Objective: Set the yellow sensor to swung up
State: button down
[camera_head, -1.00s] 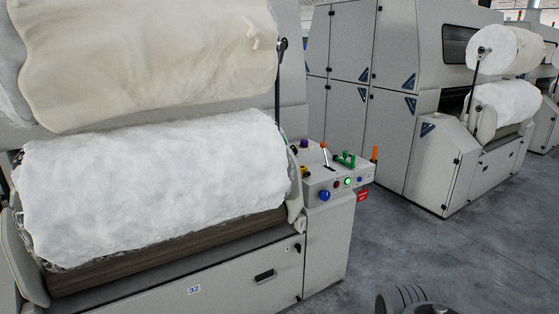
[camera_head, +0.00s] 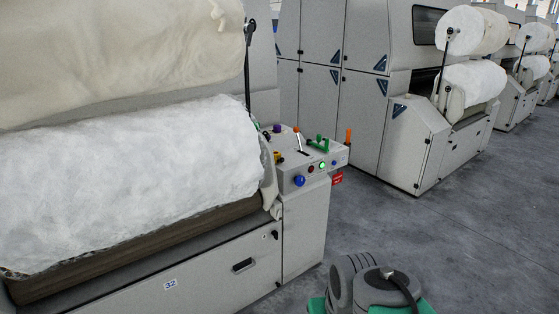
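A small yellow part, which looks like the yellow sensor (camera_head: 278,157), sits at the left end of the control panel on the near machine. It is too small to tell whether it is swung up or down. Around it on the panel (camera_head: 296,172) are a purple knob, a lever with an orange tip, a green handle, a blue knob and a green lit button. My gripper is not in view; only a grey and green part of my own arm shows at the bottom.
The near carding machine (camera_head: 215,275) fills the left, with white fibre rolls (camera_head: 130,175) beside the panel. An orange post (camera_head: 348,137) and a red tag (camera_head: 337,178) are at the panel's right end. Grey floor (camera_head: 440,245) is clear to the right. More machines stand behind.

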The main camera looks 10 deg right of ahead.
aim_at(278, 159)
jog(key=z, duration=1.05)
jog(key=i, duration=3.8)
jog(key=u, duration=5.35)
